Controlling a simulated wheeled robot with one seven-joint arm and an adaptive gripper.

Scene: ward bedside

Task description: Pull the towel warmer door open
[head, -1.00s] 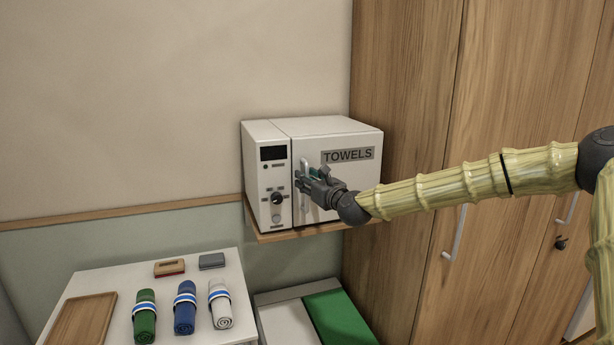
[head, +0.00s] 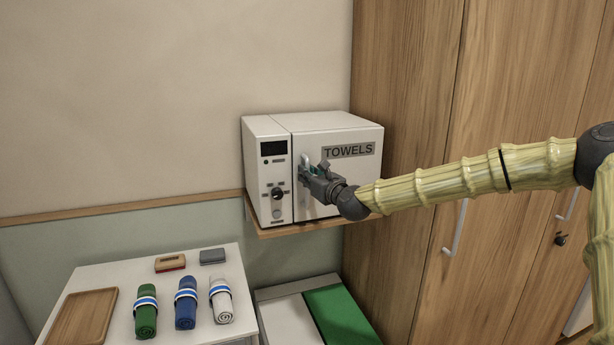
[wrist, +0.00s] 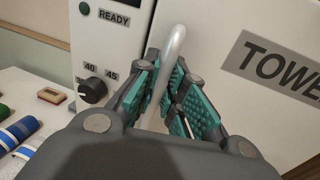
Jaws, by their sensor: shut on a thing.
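The towel warmer (head: 268,205) is a white box with a dark display and a knob on its left panel. Its door (head: 350,178), labelled TOWELS, looks shut in the head view. The pale bar handle (wrist: 174,50) runs upright between the teal pads of my gripper (wrist: 163,88) in the wrist view. My gripper also shows at the door's left side in the head view (head: 308,171), shut on the handle. The handle's lower part is hidden by the gripper.
The warmer stands on a wooden shelf (head: 290,231) beside tall wooden cabinets (head: 405,130). Below left, a white table (head: 120,280) holds green, blue and white rolled towels and a wooden tray (head: 82,316). A green-and-white surface (head: 340,318) lies below the shelf.

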